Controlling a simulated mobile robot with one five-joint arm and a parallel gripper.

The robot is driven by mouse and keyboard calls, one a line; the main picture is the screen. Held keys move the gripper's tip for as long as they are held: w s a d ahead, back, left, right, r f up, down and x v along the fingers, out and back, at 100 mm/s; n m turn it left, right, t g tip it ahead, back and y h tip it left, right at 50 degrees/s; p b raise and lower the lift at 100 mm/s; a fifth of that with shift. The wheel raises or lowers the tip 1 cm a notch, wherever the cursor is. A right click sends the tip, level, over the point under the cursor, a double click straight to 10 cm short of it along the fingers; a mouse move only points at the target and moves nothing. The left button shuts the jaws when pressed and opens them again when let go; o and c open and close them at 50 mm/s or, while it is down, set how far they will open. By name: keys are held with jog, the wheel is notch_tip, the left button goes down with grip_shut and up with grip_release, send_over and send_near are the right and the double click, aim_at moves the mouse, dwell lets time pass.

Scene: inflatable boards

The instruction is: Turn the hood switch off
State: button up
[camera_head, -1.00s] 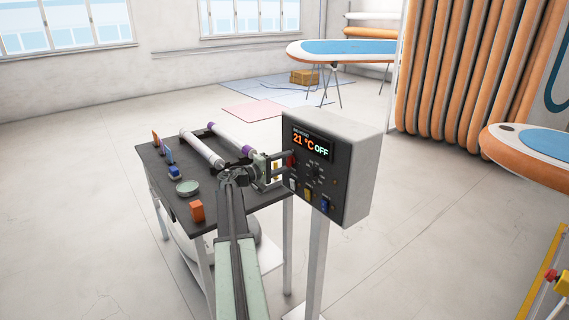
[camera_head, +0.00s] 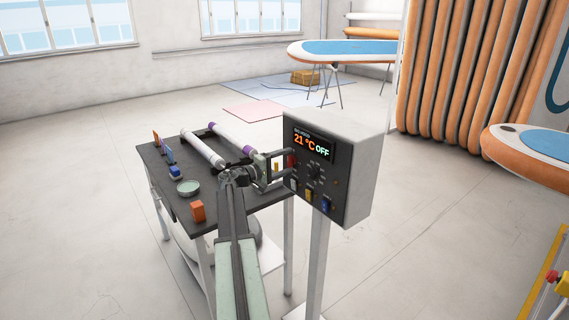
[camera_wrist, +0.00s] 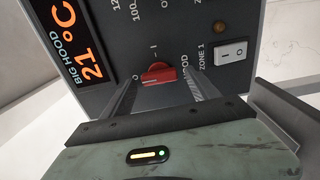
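The hood switch is a red rotary knob (camera_wrist: 158,73) on the dark front panel of the control box (camera_head: 357,150). In the wrist view it sits between my two fingers, close to the left one, with "I" and "O" marks and a partly covered "HOOD" label around it. My gripper (camera_wrist: 162,78) is open, its fingers on either side of the knob; I cannot tell whether either touches it. In the head view my gripper (camera_head: 284,168) is at the panel's left edge. The box's display (camera_head: 312,145) reads 21 °C and OFF.
A white rocker switch (camera_wrist: 233,51) labelled ZONE 1 is right of the knob in the wrist view. A dark table (camera_head: 222,206) with rollers and small coloured items stands left of the box. Inflatable boards (camera_head: 340,47) stand behind. Open floor lies around.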

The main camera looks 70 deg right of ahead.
jog(key=shift+a, duration=0.1)
jog(key=v, duration=0.7)
jog(key=shift+w+a, duration=0.25)
jog(key=shift+a, duration=0.05)
jog(key=shift+f, duration=0.1)
